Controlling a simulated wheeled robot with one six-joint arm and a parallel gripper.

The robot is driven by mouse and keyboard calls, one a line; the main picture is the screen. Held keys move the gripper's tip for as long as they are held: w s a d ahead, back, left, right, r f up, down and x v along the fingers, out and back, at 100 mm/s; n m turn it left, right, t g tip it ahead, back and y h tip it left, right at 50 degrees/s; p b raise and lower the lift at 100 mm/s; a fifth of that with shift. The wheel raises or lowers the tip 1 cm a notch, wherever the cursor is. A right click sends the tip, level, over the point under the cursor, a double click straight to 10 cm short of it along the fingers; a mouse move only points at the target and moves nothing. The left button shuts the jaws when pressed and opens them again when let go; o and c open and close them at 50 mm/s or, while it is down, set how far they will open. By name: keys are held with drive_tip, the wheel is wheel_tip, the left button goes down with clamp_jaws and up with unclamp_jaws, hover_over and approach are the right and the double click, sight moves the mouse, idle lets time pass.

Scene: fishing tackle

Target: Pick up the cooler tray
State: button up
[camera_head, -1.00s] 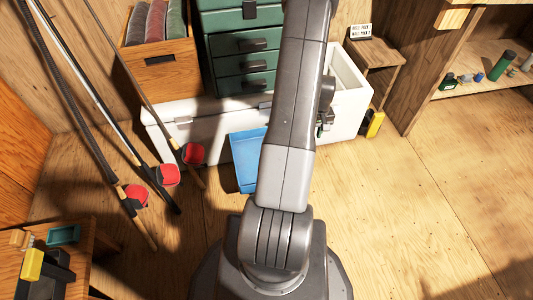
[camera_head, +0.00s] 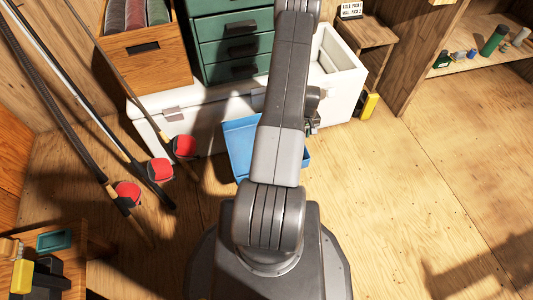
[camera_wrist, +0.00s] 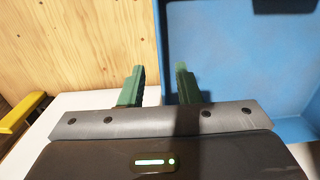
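The cooler tray (camera_head: 238,140) is a blue, shallow open tray on the floor, against the front of the white cooler. My arm covers its middle in the head view, and its right end shows past the arm. In the wrist view the tray (camera_wrist: 230,60) fills the right side, with its wall edge running up the middle. My gripper (camera_wrist: 160,72) has green fingers that stand apart, one on each side of this edge. I see a gap, so it looks open around the wall; contact cannot be told. In the head view the gripper (camera_head: 311,127) is partly hidden beside the arm.
The white cooler (camera_head: 345,85) stands behind the tray, with a green drawer chest (camera_head: 235,45) on it. A yellow object (camera_head: 369,105) is at its right end. Rods with red reels (camera_head: 159,169) lean at left. The floor at right is clear.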

wheel_tip(320, 180, down, 5)
drive_tip(key=shift+s+f+b, duration=0.1)
drive_tip(key=shift+s+b, duration=0.05)
drive_tip(key=shift+b, duration=0.7)
clamp_jaws()
